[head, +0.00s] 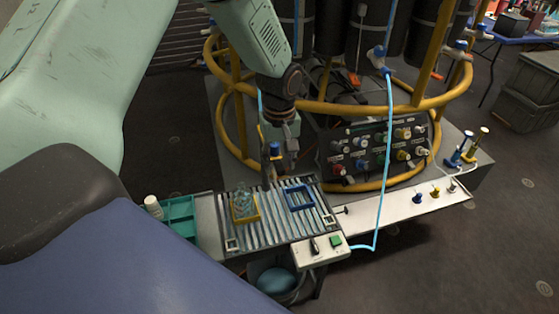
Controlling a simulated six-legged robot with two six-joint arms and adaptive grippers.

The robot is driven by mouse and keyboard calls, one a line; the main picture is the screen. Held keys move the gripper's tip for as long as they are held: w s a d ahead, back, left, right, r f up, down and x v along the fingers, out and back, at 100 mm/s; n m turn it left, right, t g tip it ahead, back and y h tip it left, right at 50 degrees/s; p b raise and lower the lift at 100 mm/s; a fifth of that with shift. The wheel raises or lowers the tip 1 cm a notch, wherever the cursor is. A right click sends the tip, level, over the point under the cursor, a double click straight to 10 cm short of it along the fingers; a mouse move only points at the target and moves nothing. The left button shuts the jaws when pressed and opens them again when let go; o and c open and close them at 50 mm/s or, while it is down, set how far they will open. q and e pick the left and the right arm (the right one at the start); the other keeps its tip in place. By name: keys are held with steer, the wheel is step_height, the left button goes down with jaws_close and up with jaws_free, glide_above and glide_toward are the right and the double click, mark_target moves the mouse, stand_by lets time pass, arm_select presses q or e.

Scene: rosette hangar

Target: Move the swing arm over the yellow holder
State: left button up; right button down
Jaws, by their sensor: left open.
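The yellow holder (246,220) is a square frame on the slatted metal tray (277,236), and a clear glass vessel (242,199) stands in it. A blue holder (300,208) lies to its right on the same tray, empty. My left gripper (288,156) points down behind the tray, with its jaws open. A small blue-capped part (274,150) shows right beside its fingers, near a thin yellow upright; this may be the swing arm, but I cannot tell, nor whether the gripper touches it. My right gripper is out of view.
A white strip with switches (320,250) joins the tray's front right. A teal rack (179,217) with a white cylinder is at left. A yellow tube frame (355,107) and connector panel (380,147) stand behind. A light-blue hose (386,150) hangs at right.

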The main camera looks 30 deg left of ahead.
arm_select(q)
steer(key=shift+w+f, duration=0.1)
steer(key=shift+f, duration=0.05)
steer(key=shift+a+f, duration=0.1)
steer(key=shift+a, duration=0.1)
steer(key=shift+c, duration=1.2)
steer(key=shift+d, duration=0.15)
steer(key=c, duration=0.5)
jaws_close()
